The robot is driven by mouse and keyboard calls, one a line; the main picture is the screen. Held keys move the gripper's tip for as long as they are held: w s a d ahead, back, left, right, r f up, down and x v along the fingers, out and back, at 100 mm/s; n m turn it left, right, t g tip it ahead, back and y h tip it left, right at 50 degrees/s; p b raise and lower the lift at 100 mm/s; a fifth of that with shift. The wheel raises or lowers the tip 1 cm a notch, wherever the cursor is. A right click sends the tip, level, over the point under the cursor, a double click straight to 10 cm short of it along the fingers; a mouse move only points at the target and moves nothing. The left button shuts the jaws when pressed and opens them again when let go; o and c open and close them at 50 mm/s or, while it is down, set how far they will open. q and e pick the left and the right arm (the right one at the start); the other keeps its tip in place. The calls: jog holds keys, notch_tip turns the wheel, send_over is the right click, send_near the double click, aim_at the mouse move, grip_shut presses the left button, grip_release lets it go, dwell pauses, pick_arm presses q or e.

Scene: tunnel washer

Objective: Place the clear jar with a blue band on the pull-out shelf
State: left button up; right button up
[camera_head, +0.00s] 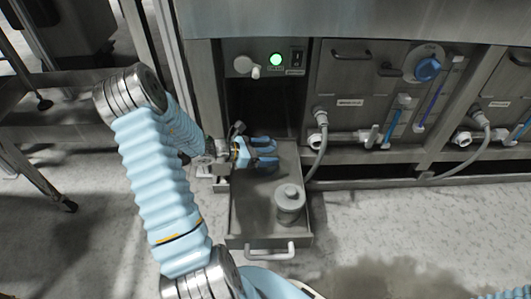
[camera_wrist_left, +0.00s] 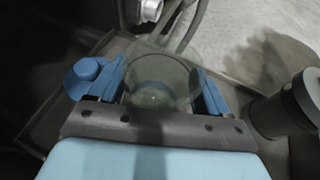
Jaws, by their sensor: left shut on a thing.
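The clear jar (camera_wrist_left: 158,88) is see-through, with a faint bluish band low down. It sits between the blue fingers of my left gripper (camera_wrist_left: 160,90), which is shut on it. In the head view my left gripper (camera_head: 265,152) is over the back part of the pull-out shelf, and the jar can hardly be made out there. The pull-out shelf (camera_head: 247,222) is a grey metal tray, drawn out, with a handle at its front. I cannot tell whether the jar touches the shelf. My right gripper is not in view.
A grey lidded canister (camera_head: 290,202) stands on the shelf's front right; it also shows in the left wrist view (camera_wrist_left: 285,108). A grey hose (camera_head: 322,155) hangs beside the shelf's right edge. The shelf's front left is bare. A dark recess (camera_head: 265,105) lies behind.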

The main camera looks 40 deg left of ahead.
pick_arm(q)
jog(key=shift+f, duration=0.15)
jog(key=o, duration=1.1)
jog(key=shift+a+r, duration=0.1)
jog(key=shift+r, duration=0.15)
jog(key=p+v, duration=0.2)
jog(key=v, duration=0.9)
jog(key=shift+s, duration=0.4)
jog(key=shift+a+r, duration=0.1)
jog(key=shift+a, duration=0.05)
